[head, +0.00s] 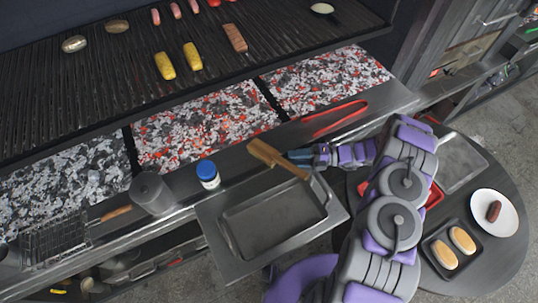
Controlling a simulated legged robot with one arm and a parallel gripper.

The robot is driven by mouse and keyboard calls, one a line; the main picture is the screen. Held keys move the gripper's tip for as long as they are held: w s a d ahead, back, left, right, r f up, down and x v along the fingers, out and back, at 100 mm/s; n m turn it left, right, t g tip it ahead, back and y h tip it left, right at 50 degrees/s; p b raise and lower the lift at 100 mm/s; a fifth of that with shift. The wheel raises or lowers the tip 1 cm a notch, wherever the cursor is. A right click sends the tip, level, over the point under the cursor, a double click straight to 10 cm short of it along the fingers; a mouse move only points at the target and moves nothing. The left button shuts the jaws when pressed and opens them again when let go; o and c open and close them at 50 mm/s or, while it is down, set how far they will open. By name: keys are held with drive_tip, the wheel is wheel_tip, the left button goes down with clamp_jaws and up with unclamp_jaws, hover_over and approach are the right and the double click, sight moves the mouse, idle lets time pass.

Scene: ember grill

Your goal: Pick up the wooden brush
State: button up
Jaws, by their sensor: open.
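The wooden brush (266,153) lies at the counter's front ledge, by the back edge of the metal tray. Its wide light-brown head points to the upper left and its handle runs down to the right. My gripper (292,157) is open, with its dark blue-grey fingers just right of the brush head and above the handle. It looks very close to the brush; I cannot tell whether it touches it. My purple and grey arm reaches in from the lower right. Part of the brush handle may be hidden by the fingers.
A metal tray (240,276) sits in front of the brush. A blue-lidded jar (208,174) and a grey canister (150,194) stand to the left. Red tongs (336,118) lie behind. Hot coals (200,122) glow under the grill. A round table (500,255) stands right.

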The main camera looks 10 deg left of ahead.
sight(286, 160)
drive_tip(key=shift+s+a, duration=0.2)
drive_tip(key=shift+a, duration=0.7)
drive_tip(key=shift+s+a, duration=0.15)
drive_tip(key=shift+a, duration=0.75)
clamp_jaws()
